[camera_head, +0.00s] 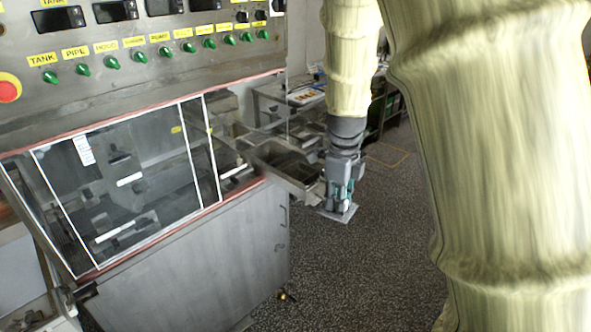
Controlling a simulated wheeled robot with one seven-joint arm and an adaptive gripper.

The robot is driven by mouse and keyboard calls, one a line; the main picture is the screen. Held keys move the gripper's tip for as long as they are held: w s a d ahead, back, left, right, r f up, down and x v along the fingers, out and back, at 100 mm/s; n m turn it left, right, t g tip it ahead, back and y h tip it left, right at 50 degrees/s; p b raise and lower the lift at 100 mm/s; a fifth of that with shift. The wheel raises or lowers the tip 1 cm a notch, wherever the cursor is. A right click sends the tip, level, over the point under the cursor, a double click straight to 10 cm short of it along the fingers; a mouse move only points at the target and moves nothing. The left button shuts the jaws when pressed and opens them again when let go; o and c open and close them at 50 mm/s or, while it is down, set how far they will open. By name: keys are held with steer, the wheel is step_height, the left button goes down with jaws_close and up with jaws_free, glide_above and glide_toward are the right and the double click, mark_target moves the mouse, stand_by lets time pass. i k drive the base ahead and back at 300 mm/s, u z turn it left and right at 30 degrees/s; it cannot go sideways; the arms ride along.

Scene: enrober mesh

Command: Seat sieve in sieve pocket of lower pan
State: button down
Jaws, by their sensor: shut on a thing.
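My gripper (341,198) points down at the end of my arm, right of the machine. It is shut on a thin, flat, light grey piece, which I take for the sieve (342,215). The sieve shows below the fingers, slightly tilted, over the dark floor; the fingers hide part of it. The lower pan (305,189) looks to be the open metal trough sticking out from the machine's right end. The sieve is just right of its outer end; whether they touch I cannot tell. The sieve pocket cannot be made out.
The enrober's steel cabinet (195,262) and clear guard (120,180) fill the left. A control panel (150,50) with green knobs is above. A bench (300,97) stands behind. My yellow-sleeved arm covers the right. The speckled floor (370,260) is open between.

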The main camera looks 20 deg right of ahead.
mark_target(300, 179)
steer(key=i, duration=0.85)
